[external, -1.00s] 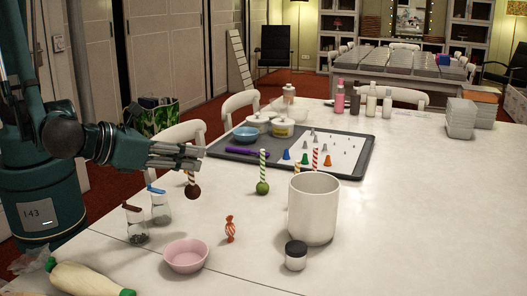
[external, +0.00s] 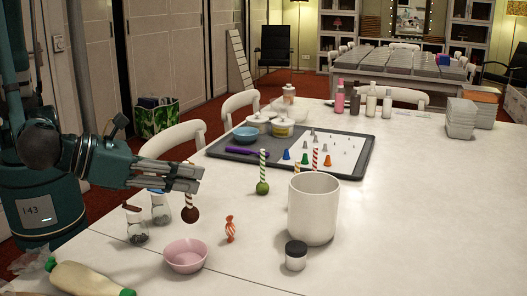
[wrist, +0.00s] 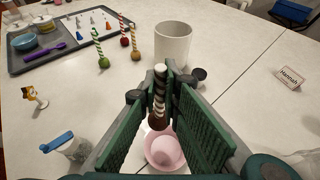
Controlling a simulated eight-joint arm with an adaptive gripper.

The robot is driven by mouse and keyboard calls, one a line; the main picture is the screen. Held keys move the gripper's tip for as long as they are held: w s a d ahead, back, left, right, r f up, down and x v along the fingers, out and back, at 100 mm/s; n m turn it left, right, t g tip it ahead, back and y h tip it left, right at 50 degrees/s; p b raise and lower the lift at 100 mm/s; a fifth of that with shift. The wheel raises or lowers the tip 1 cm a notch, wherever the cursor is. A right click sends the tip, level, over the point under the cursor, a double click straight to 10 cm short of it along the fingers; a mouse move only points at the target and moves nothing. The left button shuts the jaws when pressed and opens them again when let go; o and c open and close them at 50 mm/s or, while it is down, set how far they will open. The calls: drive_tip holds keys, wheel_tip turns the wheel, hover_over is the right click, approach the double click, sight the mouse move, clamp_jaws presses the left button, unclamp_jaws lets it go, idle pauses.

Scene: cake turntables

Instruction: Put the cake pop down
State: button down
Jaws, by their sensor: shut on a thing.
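The chocolate-brown cake pop (external: 190,214) hangs ball-down from my gripper (external: 196,178). The fingers are shut on its brown-and-white striped stick. In the wrist view the cake pop (wrist: 158,122) sits between the green finger pads (wrist: 161,85), its ball in front of the pink bowl. The pink bowl (external: 186,257) stands on the white table, nearer the camera than the pop; it also shows in the wrist view (wrist: 166,158). I cannot tell whether the ball touches the table. A green cake pop (external: 262,188) stands upright to the right.
A white cylinder (external: 313,210) stands right, with a black-lidded jar (external: 296,256) before it. A wrapped orange candy (external: 230,229) lies right of the bowl. Small shakers (external: 137,228) stand just left of the pop. A dark tray (external: 350,170) lies behind.

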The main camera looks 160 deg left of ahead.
drive_tip(key=w+d+m+t, duration=0.1)
drive_tip(key=w+d+t, duration=0.1)
drive_tip(key=w, duration=0.5)
drive_tip(key=w+d+m+t+p, duration=0.1)
drive_tip(key=w+d+m+t, duration=0.1)
drive_tip(key=w+d, duration=0.3)
drive_tip(key=shift+w+r, duration=0.15)
drive_tip(key=shift+w, duration=0.7)
wheel_tip(320, 180, down, 6)
drive_tip(key=shift+b, duration=0.4)
drive_tip(key=shift+f, duration=0.2)
drive_tip(key=shift+f+b, duration=0.45)
drive_tip(key=shift+f, duration=1.4)
drive_tip(key=shift+f, duration=0.1)
drive_tip(key=c, duration=2.6)
unclamp_jaws()
drive_tip(key=shift+o, duration=0.2)
